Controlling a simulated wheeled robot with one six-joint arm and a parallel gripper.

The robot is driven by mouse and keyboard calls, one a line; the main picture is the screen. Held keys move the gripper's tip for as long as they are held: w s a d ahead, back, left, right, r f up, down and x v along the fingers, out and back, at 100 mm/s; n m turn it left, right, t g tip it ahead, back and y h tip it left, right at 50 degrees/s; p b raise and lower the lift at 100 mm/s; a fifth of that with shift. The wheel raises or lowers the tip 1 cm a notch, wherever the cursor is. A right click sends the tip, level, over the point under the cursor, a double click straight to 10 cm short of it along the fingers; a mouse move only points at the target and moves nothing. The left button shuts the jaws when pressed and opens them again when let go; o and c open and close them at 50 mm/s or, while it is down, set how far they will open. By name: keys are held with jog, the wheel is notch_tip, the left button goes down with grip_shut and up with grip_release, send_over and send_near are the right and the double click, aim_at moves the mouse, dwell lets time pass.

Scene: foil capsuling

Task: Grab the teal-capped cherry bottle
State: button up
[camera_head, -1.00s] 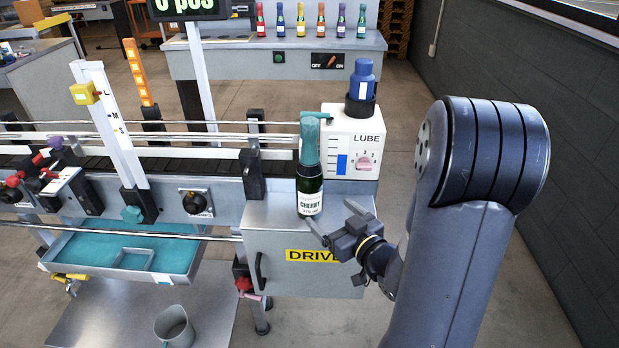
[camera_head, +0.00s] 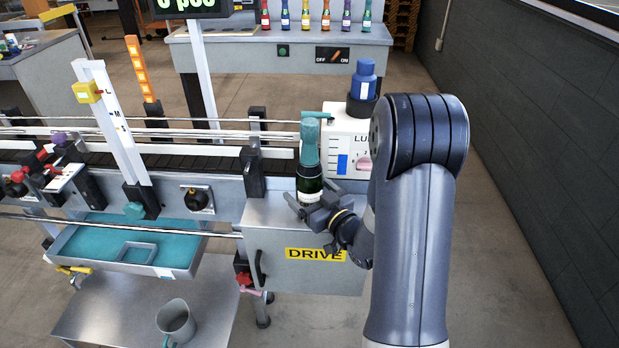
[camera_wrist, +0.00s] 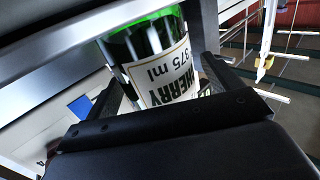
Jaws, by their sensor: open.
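The teal-capped cherry bottle (camera_head: 310,165) stands upright on the grey drive housing at the conveyor's end. It is dark green with a white label. My gripper (camera_head: 313,205) is at the bottle's lower body, with its open fingers on either side and partly hiding the label. In the wrist view the bottle (camera_wrist: 160,62), with its white "CHERRY 375 ml" label, sits between the two black fingers of my gripper (camera_wrist: 165,95). I cannot tell whether either finger touches the glass.
The white LUBE box (camera_head: 345,148) with a blue-capped container (camera_head: 364,80) stands just right of the bottle. A black conveyor post (camera_head: 253,172) stands to its left. A teal tray (camera_head: 130,245) and a grey jug (camera_head: 175,322) are lower left. Several bottles stand on the back bench (camera_head: 280,38).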

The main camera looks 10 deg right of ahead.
jog(key=shift+x, duration=0.9)
jog(key=shift+c, duration=0.3)
jog(key=shift+r, duration=0.1)
jog(key=c, duration=1.7)
